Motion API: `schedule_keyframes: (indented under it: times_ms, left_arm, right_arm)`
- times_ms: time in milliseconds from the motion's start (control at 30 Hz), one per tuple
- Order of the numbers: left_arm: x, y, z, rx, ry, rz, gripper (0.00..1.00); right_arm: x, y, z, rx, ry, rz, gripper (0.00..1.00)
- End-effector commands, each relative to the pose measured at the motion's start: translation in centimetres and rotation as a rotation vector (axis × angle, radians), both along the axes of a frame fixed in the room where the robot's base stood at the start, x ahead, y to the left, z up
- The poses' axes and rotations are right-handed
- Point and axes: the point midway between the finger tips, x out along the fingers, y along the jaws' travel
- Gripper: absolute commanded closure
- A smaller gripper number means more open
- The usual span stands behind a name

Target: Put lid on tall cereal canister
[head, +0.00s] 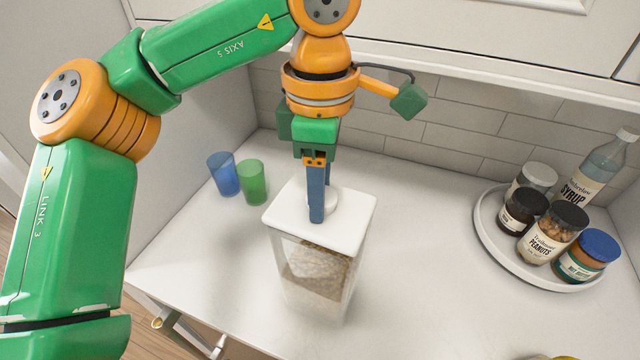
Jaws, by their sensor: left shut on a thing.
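The tall cereal canister (315,280) is a clear, square-sided container standing upright on the white counter, partly filled with pale flakes. The white lid (350,218) is at the canister's top and looks level. From this angle I cannot tell whether it is fully seated or slightly above the rim. My left gripper (317,205) points down over the lid, its blue fingers shut on the lid's round white knob (332,200), which they partly hide. My right gripper is not in view.
A blue cup (223,174) and a green cup (252,182) stand left of the canister. A round white tray (490,228) at the right holds several jars and a syrup bottle (598,170). The tiled wall is close behind. The counter between canister and tray is clear.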

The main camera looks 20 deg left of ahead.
Motion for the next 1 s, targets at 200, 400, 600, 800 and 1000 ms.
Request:
schedule_keyframes:
  times_ms: [200,400,600,800,1000]
  left_arm:
    - [-0.02,0.02,-0.18,0.0,-0.001,0.0,1.0]
    - [-0.02,0.02,-0.17,0.0,0.0,0.0,1.0]
    - [-0.04,-0.01,-0.18,-0.001,0.0,0.0,1.0]
    - [-0.04,0.0,-0.21,0.0,0.0,0.001,1.0]
    - [-0.04,0.0,-0.21,0.0,0.0,0.0,0.16]
  right_arm:
    - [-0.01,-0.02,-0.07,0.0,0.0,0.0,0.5]
    - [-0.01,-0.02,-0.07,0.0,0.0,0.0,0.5]
    - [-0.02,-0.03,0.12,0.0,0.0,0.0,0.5]
    - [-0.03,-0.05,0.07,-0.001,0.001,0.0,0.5]
    - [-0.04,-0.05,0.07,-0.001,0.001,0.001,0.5]
